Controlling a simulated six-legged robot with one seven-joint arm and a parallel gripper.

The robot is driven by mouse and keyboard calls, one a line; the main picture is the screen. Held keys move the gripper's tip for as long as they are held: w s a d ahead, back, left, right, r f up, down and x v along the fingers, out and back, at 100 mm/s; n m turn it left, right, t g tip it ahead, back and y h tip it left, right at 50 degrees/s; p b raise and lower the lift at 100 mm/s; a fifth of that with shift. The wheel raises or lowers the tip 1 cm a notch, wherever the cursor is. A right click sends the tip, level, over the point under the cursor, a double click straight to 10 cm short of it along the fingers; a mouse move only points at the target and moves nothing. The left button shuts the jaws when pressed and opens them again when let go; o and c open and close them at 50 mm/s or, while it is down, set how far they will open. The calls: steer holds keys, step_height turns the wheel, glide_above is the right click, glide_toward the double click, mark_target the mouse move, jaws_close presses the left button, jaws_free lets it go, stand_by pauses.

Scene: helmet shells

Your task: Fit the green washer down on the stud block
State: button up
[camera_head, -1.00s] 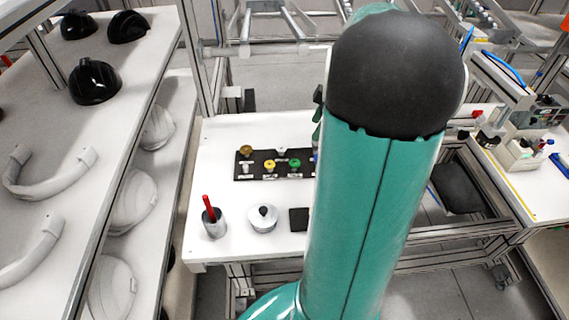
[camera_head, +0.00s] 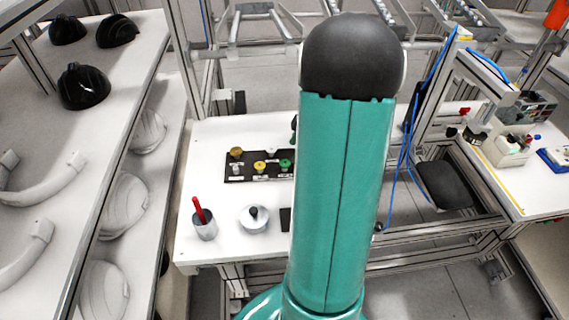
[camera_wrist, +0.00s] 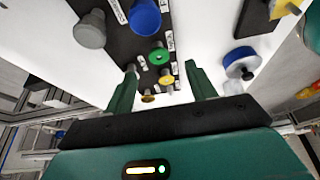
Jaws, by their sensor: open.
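The green washer (camera_wrist: 159,55) sits on a long dark board (camera_wrist: 128,43) in the wrist view, beside a yellow washer (camera_wrist: 166,78) and a brownish one (camera_wrist: 148,96). The green washer also shows in the head view (camera_head: 285,163) at the board's right visible end. My gripper (camera_wrist: 160,66) is open and empty, its fingers apart on either side of the washers' row in the picture. A dark block (camera_wrist: 256,19) at the upper right of the wrist view may be the stud block; I cannot tell. My arm hides the gripper in the head view.
A grey cylinder (camera_wrist: 90,30) and a blue cylinder (camera_wrist: 145,17) stand on or beside the board. A blue-and-white round part (camera_wrist: 240,62) is to the right. In the head view, a cup with a red pen (camera_head: 204,224) and a silver dish (camera_head: 254,218) stand near the table's front.

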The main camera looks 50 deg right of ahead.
mark_target(285, 163)
steer(key=x, duration=0.5)
steer(key=shift+w+a, duration=0.1)
steer(key=shift+w, duration=0.15)
steer(key=shift+c, duration=0.3)
steer(key=c, duration=1)
